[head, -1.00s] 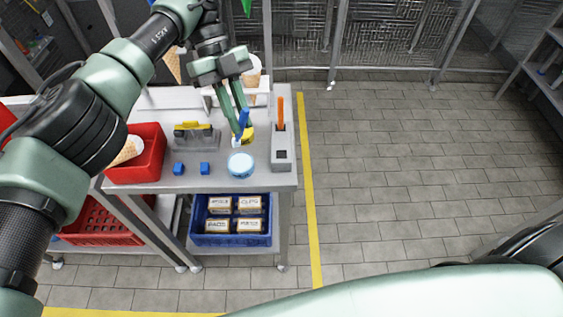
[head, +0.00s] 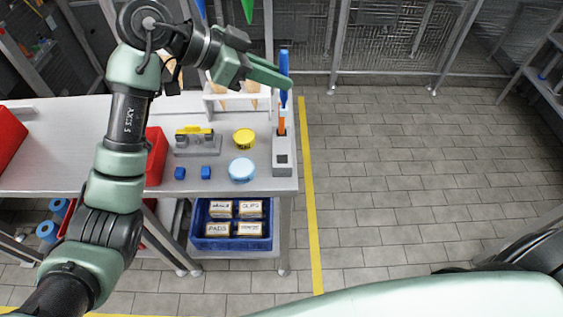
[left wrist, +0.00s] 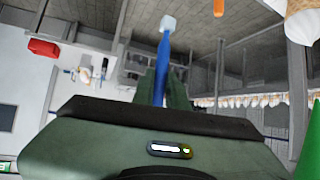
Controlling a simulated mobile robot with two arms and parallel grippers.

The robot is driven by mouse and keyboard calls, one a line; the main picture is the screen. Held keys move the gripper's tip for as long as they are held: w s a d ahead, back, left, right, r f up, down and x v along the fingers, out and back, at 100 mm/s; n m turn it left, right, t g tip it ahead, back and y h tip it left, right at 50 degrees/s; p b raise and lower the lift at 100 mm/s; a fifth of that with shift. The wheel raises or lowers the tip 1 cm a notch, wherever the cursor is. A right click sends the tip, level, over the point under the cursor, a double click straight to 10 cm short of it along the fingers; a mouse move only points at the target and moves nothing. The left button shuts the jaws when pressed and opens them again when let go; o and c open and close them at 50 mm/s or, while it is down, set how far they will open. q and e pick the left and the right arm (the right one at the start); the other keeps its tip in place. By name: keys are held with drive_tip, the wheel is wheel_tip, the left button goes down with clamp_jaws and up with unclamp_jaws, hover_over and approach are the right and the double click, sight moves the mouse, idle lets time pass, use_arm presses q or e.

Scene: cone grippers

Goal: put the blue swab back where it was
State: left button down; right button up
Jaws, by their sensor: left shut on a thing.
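The blue swab (head: 285,68) is upright in my left gripper (head: 283,80), held above the bench's right end. In the left wrist view the blue swab (left wrist: 162,65) shows between the fingers (left wrist: 160,85), with a pale tip at its far end. The grey holder (head: 283,168) stands below it on the bench. An orange swab (head: 282,127) stands in the holder's back slot, and the front square slot looks empty. In the head view the blue swab overlaps the top of the orange one; I cannot tell whether they touch. My right gripper is out of view.
On the bench are a yellow round tin (head: 244,138), a light blue round tin (head: 242,169), two blue cubes (head: 206,172), a grey fixture with a yellow top (head: 197,142) and a red bin (head: 156,156). A white cone rack (head: 217,104) stands behind. The floor at right is clear.

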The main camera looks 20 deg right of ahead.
use_arm(q)
wheel_tip(320, 180, down, 20)
drive_tip(key=p, duration=0.2)
drive_tip(key=shift+r+p, duration=0.15)
drive_tip(key=shift+p, duration=0.15)
drive_tip(key=c, duration=1.4)
unclamp_jaws()
drive_tip(key=shift+c, duration=0.2)
drive_tip(key=shift+a+r, duration=0.1)
drive_tip(key=shift+a, duration=0.05)
drive_tip(key=b+v, duration=0.1)
drive_tip(key=v, duration=1)
drive_tip(key=shift+a+r+b, duration=0.2)
drive_tip(key=shift+a+b, duration=0.1)
